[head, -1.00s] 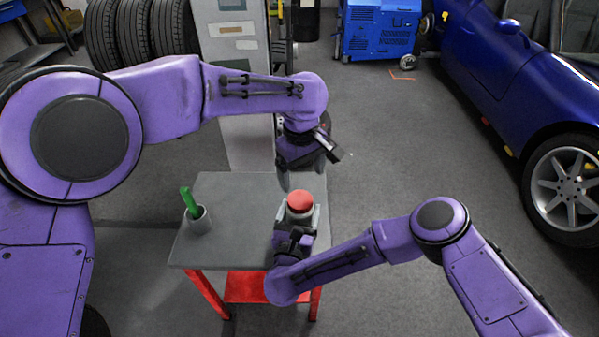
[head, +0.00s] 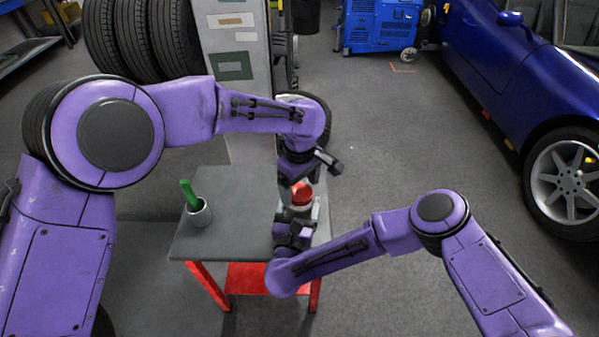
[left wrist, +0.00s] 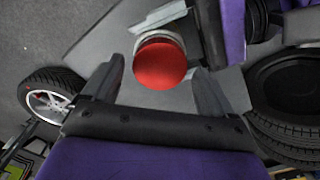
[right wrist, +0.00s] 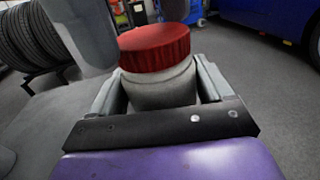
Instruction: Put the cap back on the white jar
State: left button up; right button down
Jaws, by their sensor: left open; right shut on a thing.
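The white jar (right wrist: 165,85) stands upright at the right side of the grey table, with the red cap (head: 302,194) on top of its mouth. The cap also shows in the right wrist view (right wrist: 155,48) and the left wrist view (left wrist: 160,65). I cannot tell if it is fully seated. My right gripper (head: 298,213) is shut around the jar's body, with one finger on each side in the right wrist view (right wrist: 160,90). My left gripper (left wrist: 160,75) is open above the jar, its fingers apart on either side of the cap, with gaps showing.
The grey table top (head: 232,220) is clear between cup and jar. Tyres (head: 130,40), a pale cabinet (head: 232,65) and a blue car (head: 500,70) stand beyond.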

pick_arm(q)
jog(key=shift+f, duration=0.7)
